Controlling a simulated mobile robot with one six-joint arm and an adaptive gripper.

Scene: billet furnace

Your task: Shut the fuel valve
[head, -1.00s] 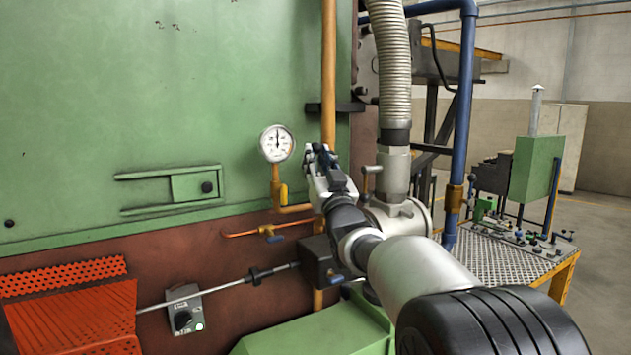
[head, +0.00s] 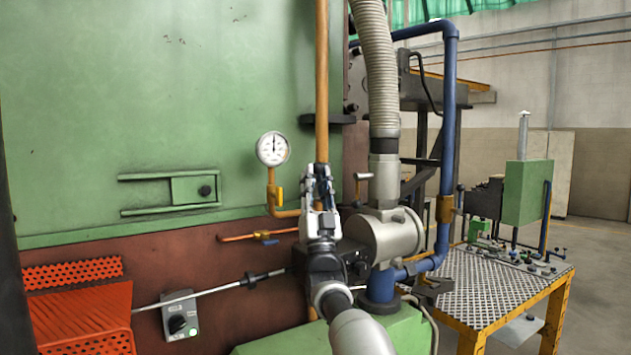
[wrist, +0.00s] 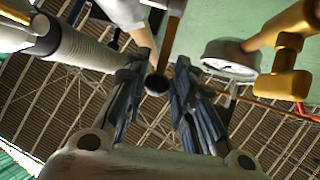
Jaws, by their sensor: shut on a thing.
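The fuel valve sits low on the thick orange vertical pipe (head: 322,80), right of the round white gauge (head: 272,149). My gripper (head: 318,180) is in front of this pipe, pointing up, and covers most of the valve, so its handle position cannot be read. In the wrist view my gripper (wrist: 165,85) has its two dark fingers on either side of a small dark round-ended piece (wrist: 157,84), at the end of an orange-brown bar. The fingers are shut on the valve handle, though the contact itself is largely hidden.
A blower body (head: 385,235) with a grey hose (head: 376,70) and a small lever (head: 360,180) stand close right of my gripper. A thin orange line with a blue-handled cock (head: 265,237) is to the left. A grated table (head: 490,285) is further right.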

